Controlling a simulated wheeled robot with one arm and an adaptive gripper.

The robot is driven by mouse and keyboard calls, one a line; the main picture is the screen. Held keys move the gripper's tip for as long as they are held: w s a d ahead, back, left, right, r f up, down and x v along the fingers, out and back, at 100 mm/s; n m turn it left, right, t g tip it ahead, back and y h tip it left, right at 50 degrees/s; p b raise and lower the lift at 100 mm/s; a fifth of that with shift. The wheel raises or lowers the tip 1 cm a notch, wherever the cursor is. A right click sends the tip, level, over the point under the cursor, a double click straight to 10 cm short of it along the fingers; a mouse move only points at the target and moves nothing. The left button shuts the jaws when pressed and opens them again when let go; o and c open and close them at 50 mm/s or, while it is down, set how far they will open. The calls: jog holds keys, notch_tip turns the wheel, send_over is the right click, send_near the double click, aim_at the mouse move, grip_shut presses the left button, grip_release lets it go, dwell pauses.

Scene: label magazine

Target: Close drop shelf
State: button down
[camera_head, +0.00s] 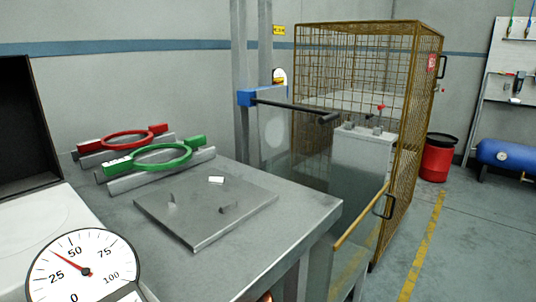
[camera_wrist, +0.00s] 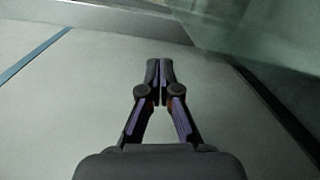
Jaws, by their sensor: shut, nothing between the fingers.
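No part is clearly marked as the drop shelf. A pale flat panel (camera_head: 35,215) lies level in front of a dark open compartment (camera_head: 28,125) at the left edge of the head view. It looks like a lowered shelf, but I cannot be sure; its left side is cut off. My gripper (camera_wrist: 160,70) shows in the wrist view with its fingers together and nothing between them. Behind it are a pale surface with a blue stripe and a greenish see-through sheet (camera_wrist: 275,30). I cannot make out my gripper in the head view, so its distance to the panel is unclear.
A round gauge (camera_head: 85,265) stands in front. A wire cage (camera_head: 405,120) and a black bar (camera_head: 295,107) are beyond.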

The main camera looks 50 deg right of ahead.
aim_at(265, 156)
jog(key=s+d+r+m+g+p, duration=0.1)
jog(key=s+d, duration=0.1)
jog(key=d, duration=0.4)
jog(key=s+d+r+m+g+p, duration=0.1)
jog(key=s+d+r, duration=0.1)
jog(key=d, duration=0.5)
jog(key=s+d+r+m+g+h+p, duration=0.1)
jog(key=s+d+r+m, duration=0.1)
jog(key=s+d, duration=0.2)
jog(key=shift+s+d+r+p, duration=0.1)
jog(key=shift+d+r+p, duration=0.1)
jog(key=shift+d, duration=0.55)
jog(key=shift+d+r+p, duration=0.1)
jog(key=shift+d+p, duration=0.1)
jog(key=shift+d, duration=0.5)
